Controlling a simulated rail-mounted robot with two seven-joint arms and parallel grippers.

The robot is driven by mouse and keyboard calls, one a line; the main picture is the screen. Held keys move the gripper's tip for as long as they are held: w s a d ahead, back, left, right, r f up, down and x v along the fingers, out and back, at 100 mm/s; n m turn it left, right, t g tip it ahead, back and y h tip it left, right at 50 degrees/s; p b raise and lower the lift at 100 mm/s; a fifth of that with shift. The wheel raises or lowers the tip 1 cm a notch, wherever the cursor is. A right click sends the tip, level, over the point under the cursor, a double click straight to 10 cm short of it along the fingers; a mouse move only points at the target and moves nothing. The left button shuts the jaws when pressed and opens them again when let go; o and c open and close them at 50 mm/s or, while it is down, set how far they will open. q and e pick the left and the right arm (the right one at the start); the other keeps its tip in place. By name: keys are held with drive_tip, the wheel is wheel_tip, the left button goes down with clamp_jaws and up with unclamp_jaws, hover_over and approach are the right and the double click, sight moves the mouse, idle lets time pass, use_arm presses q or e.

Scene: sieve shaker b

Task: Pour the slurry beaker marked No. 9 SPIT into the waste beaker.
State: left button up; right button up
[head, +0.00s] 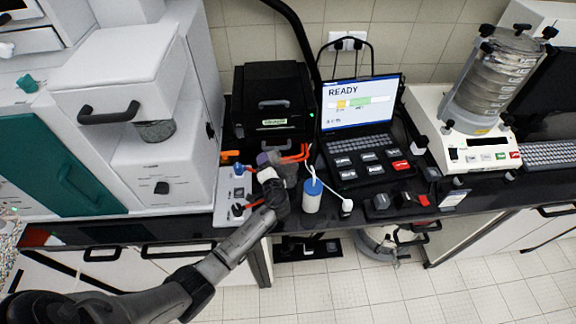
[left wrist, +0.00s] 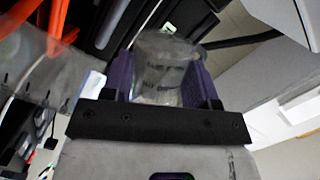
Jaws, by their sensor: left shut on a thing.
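My left gripper (head: 268,160) is over the bench, in front of the black printer-like box. In the left wrist view its purple fingers (left wrist: 160,82) are shut on a clear glass beaker (left wrist: 164,66), one finger on each side. Dark handwriting shows on the beaker's wall, but I cannot read it. The beaker's contents are hard to make out. A larger clear vessel (left wrist: 40,78) with scale marks stands at the left of the wrist view, apart from the held beaker; I cannot tell if it is the waste beaker. My right gripper is not in view.
Orange-handled tools (head: 297,154) and a white bottle with a blue top (head: 312,194) are close to my left gripper. A laptop (head: 360,110) reading READY and a sieve shaker (head: 490,90) stand to the right. The white cabinet machine (head: 150,85) is at left.

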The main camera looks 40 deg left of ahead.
sight(275, 160)
use_arm(q)
drive_tip(key=shift+r+m+p, duration=0.15)
drive_tip(key=shift+m+p, duration=0.15)
drive_tip(key=shift+p, duration=0.1)
drive_tip(key=shift+r+m+p, duration=0.25)
drive_tip(key=shift+m+p, duration=0.35)
drive_tip(key=shift+p, duration=0.3)
drive_tip(key=shift+w+d, duration=0.2)
drive_tip(key=shift+w+d+r+m+y, duration=0.3)
drive_tip(key=shift+m, duration=0.5)
idle(0.5)
drive_tip(key=shift+r+m, duration=0.15)
drive_tip(key=shift+m, duration=0.25)
drive_tip(key=shift+w+d+r+m, duration=0.15)
drive_tip(key=shift+r+m, duration=0.05)
drive_tip(key=shift+m, duration=0.3)
idle(0.6)
drive_tip(key=shift+r+m+p, duration=0.15)
drive_tip(key=shift+m+p, duration=0.15)
drive_tip(key=shift+m, duration=0.1)
drive_tip(key=shift+w+d+r+m, duration=0.15)
drive_tip(key=shift+m, duration=0.25)
idle(0.5)
